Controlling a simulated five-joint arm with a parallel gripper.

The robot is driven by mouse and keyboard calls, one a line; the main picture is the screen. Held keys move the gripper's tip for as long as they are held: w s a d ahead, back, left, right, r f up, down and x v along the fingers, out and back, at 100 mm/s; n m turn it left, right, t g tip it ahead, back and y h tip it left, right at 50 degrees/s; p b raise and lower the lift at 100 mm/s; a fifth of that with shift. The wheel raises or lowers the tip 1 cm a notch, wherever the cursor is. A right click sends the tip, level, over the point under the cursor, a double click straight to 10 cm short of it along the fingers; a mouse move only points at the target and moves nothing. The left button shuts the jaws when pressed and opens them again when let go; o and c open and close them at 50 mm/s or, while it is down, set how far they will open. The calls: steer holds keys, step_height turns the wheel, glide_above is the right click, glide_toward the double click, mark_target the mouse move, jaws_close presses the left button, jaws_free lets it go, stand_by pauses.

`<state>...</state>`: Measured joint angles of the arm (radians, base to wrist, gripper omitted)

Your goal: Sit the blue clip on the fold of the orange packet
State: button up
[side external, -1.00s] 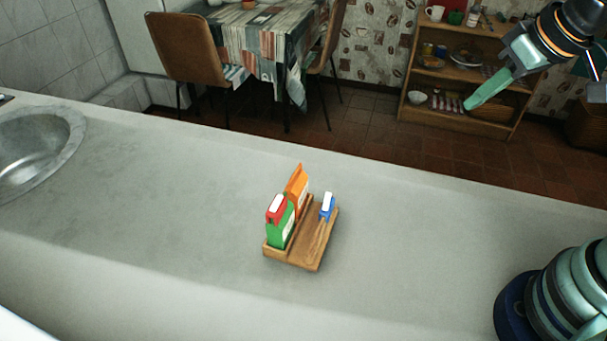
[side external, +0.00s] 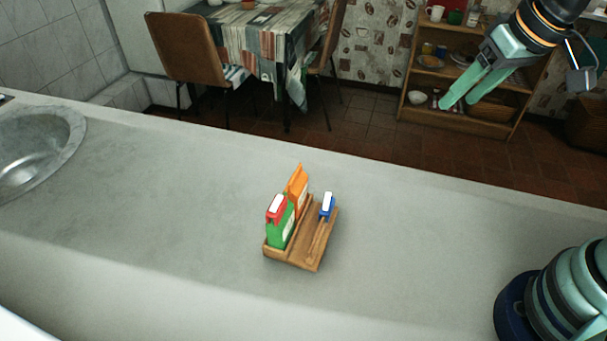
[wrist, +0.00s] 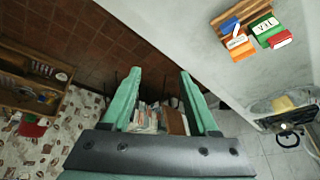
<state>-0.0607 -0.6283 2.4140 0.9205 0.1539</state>
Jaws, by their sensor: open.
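The orange packet (side external: 297,187) stands upright at the back left of a small wooden rack (side external: 309,257); it also shows in the wrist view (wrist: 242,51). The blue clip (side external: 326,208), with a white face, sits at the right back of the rack, apart from the orange packet. It shows blue in the wrist view (wrist: 229,25). My gripper (side external: 458,102) is open and empty, high up at the right, far from the rack. Its two green fingers (wrist: 161,75) stand apart in the wrist view with nothing held between them.
A green packet (side external: 281,230) with a red clip (side external: 277,207) on top stands in front of the orange packet. The grey counter (side external: 420,240) is clear around the rack. A sink (side external: 38,150) is at the far left. A shelf (side external: 480,125) stands beyond the counter.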

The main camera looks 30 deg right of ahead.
steer(key=w+a+f+m+g, duration=0.25)
steer(key=w+a+m, duration=0.2)
steer(key=a, duration=0.45)
steer(key=m+g, duration=0.3)
steer(key=m, duration=0.1)
glide_above(327, 199)
step_height(327, 199, down, 6)
steer(key=f, duration=0.1)
steer(key=shift+t, duration=0.25)
steer(key=f, duration=0.6)
steer(key=shift+d, duration=0.2)
steer(key=shift+a+f, duration=0.2)
steer(key=shift+f, duration=2.45)
steer(key=shift+c, duration=0.3)
jaws_close()
